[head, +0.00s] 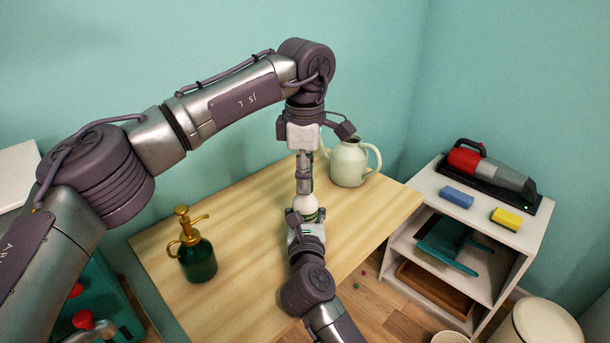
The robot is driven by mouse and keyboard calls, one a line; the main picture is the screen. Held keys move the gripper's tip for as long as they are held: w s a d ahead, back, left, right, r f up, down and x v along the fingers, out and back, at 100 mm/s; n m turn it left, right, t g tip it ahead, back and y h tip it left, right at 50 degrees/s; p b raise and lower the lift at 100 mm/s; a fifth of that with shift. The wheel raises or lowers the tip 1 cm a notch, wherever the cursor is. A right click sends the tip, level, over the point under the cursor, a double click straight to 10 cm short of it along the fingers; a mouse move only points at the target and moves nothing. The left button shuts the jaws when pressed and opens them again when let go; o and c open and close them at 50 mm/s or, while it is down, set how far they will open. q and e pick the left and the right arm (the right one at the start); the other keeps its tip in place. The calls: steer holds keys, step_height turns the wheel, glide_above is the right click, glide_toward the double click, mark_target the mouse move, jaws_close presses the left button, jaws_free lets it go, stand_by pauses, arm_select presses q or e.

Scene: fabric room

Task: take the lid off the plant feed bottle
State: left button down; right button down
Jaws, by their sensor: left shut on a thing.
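The plant feed bottle (321,215) stands on the wooden table, mostly hidden behind my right gripper; only a little green shows. Its white rounded lid (305,204) is at the top, and I cannot tell whether it is still seated on the bottle. My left gripper (303,190) points straight down from above and is shut on the lid. My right gripper (306,230) reaches in from the front at the bottle's body. Its fingers are hidden from this side, so whether it is closed around the bottle does not show.
A green spray bottle (198,259) with a brass top stands left on the table (240,215). A pale green jug (348,163) stands close behind the grippers. A white shelf (426,180) with a handheld vacuum (490,170), blue sponge (456,197) and yellow sponge (507,219) is at right.

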arm_select(q)
steer(key=n, duration=0.4)
steer(key=shift+n, duration=0.3)
steer(key=n, duration=1.9)
steer(key=shift+n, duration=0.4)
steer(key=n, duration=0.8)
steer(key=shift+r+n, duration=0.1)
steer(key=shift+n, duration=0.2)
steer(key=shift+d+r, duration=0.1)
steer(key=shift+r, duration=0.15)
steer(key=shift+r, duration=0.85)
